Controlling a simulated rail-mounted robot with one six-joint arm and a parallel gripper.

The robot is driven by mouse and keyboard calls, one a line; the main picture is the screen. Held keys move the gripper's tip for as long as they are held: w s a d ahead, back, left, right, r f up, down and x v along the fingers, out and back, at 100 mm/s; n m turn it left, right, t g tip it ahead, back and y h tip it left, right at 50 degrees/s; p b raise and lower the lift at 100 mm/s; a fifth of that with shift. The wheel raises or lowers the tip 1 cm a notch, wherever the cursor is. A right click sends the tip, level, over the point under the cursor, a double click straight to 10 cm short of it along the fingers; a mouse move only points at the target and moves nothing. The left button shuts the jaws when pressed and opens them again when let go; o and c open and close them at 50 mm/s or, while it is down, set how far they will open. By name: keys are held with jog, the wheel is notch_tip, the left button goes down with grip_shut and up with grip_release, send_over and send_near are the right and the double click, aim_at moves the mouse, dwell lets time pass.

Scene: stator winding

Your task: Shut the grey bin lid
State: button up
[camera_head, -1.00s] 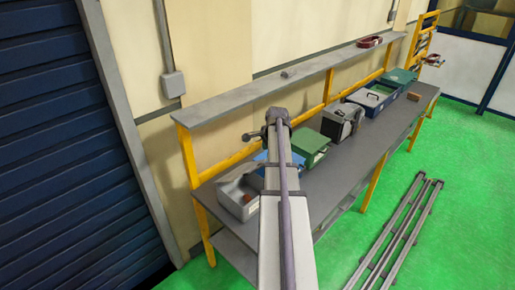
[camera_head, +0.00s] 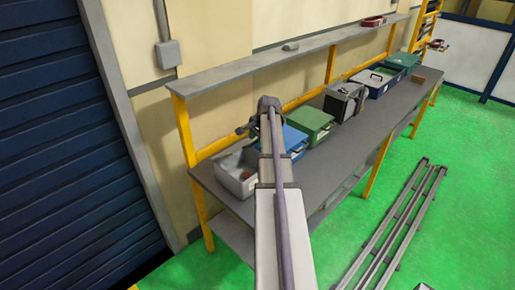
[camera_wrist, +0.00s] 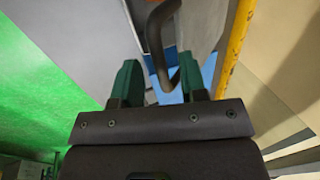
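The light grey bin (camera_head: 238,181) stands open at the left end of the workbench, with a small reddish-brown item inside. Its lid is hard to make out in the head view, partly behind my arm. My gripper (camera_head: 243,129) is above and behind the bin, by the wall side. In the wrist view my gripper (camera_wrist: 158,82) has its two green fingers apart, with nothing clamped. A dark curved handle (camera_wrist: 156,38) reaches down to the gap between the fingertips, beside a light grey panel (camera_wrist: 199,24) that looks like the lid. I cannot tell whether the fingers touch the handle.
A blue bin (camera_head: 295,138), a green bin (camera_head: 311,120) and a grey-black case (camera_head: 343,101) stand to the right on the workbench (camera_head: 335,164). A shelf (camera_head: 238,67) on yellow posts runs above. Metal rails (camera_head: 404,223) lie on the green floor.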

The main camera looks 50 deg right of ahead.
jog(key=shift+c, duration=0.4)
grip_shut()
